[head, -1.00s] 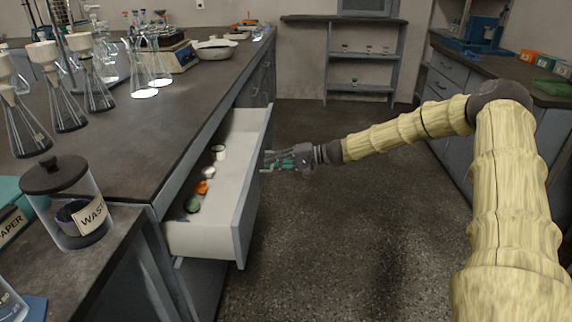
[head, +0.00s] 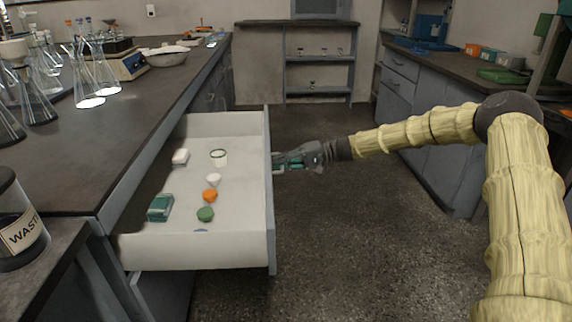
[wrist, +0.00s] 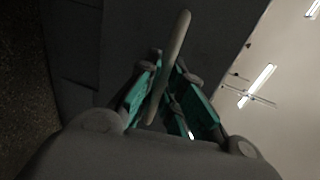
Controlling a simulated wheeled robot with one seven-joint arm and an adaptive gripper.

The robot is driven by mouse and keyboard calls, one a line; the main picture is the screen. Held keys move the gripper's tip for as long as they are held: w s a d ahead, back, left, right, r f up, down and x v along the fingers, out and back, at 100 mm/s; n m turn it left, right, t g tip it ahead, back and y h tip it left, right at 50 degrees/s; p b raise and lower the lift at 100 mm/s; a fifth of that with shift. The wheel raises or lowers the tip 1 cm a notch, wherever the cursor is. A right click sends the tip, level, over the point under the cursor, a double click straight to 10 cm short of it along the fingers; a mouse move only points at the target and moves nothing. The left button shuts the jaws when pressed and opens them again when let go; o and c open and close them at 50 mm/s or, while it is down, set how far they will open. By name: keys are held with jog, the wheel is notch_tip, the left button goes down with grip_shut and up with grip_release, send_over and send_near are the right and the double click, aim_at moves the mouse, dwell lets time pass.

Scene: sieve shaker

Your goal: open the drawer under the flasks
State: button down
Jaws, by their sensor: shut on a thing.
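The drawer (head: 240,245) under the bench is pulled well out, and its white inside shows in the head view. Glass flasks (head: 88,75) stand on the bench top above and to its left. My gripper (head: 280,161) is at the outer face of the drawer front, shut on the drawer handle. In the wrist view the pale bar handle (wrist: 169,62) runs between the teal fingers of my gripper (wrist: 165,95). The grip itself is small and partly hidden in the head view.
The drawer holds a green box (head: 160,208), a white block (head: 180,157), a ring-shaped jar (head: 219,157) and small white, orange and green items. A waste jar (head: 20,235) stands at the lower left. Open floor (head: 370,250) lies right of the drawer, up to the opposite cabinets (head: 440,150).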

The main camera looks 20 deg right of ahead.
jog(key=shift+s+f, duration=0.1)
jog(key=shift+f, duration=0.1)
jog(key=c, duration=1.6)
grip_release()
jog(key=shift+r, duration=0.1)
jog(key=shift+o, duration=0.2)
jog(key=v, duration=1.2)
